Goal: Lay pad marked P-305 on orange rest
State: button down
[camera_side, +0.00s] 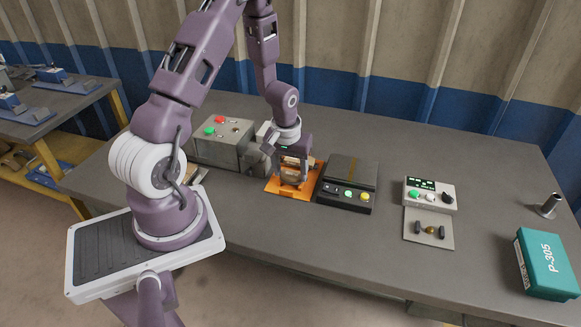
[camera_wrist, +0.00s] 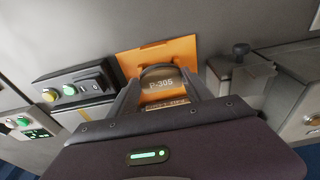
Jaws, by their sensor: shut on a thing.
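The pad marked P-305 (camera_wrist: 161,86) is between the fingers of my gripper (camera_wrist: 158,94) in the wrist view, its label readable. My gripper (camera_side: 294,172) is shut on the pad. In the side view the pad (camera_side: 291,175) is partly hidden by the fingers. The orange rest (camera_side: 313,182) is a flat plate on the table, directly under the gripper; it also shows in the wrist view (camera_wrist: 186,50). The pad is over the rest, and I cannot tell whether it touches it.
A grey box with red and green buttons (camera_side: 222,141) stands left of the rest. A dark unit with lit buttons (camera_side: 347,184) is close on the right. Further right are a small control box (camera_side: 430,194), a teal P-305 box (camera_side: 547,264) and a metal cylinder (camera_side: 549,205).

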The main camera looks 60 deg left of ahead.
jog(key=shift+f, duration=0.35)
dwell(0.3)
jog(key=shift+c, duration=1.9)
grip_release()
jog(key=s+d+r+m+t, duration=0.15)
jog(key=d+r, duration=0.35)
jog(key=r, duration=0.6)
jog(key=s+d+r+m, duration=0.15)
jog(key=d+r, duration=0.25)
jog(key=r, duration=0.6)
jog(key=s+d+r+m+t, duration=0.1)
jog(key=s+d+r+m, duration=0.2)
jog(key=s+d+r, duration=0.1)
jog(key=s+d+r+m+t+h, duration=0.1)
jog(key=s+d+r+m, duration=0.2)
jog(key=s, duration=0.6)
jog(key=d+r, duration=0.2)
jog(key=d, duration=0.1)
jog(key=shift+s+d+t, duration=0.2)
jog(key=shift+s+t, duration=0.05)
jog(key=shift+t, duration=0.1)
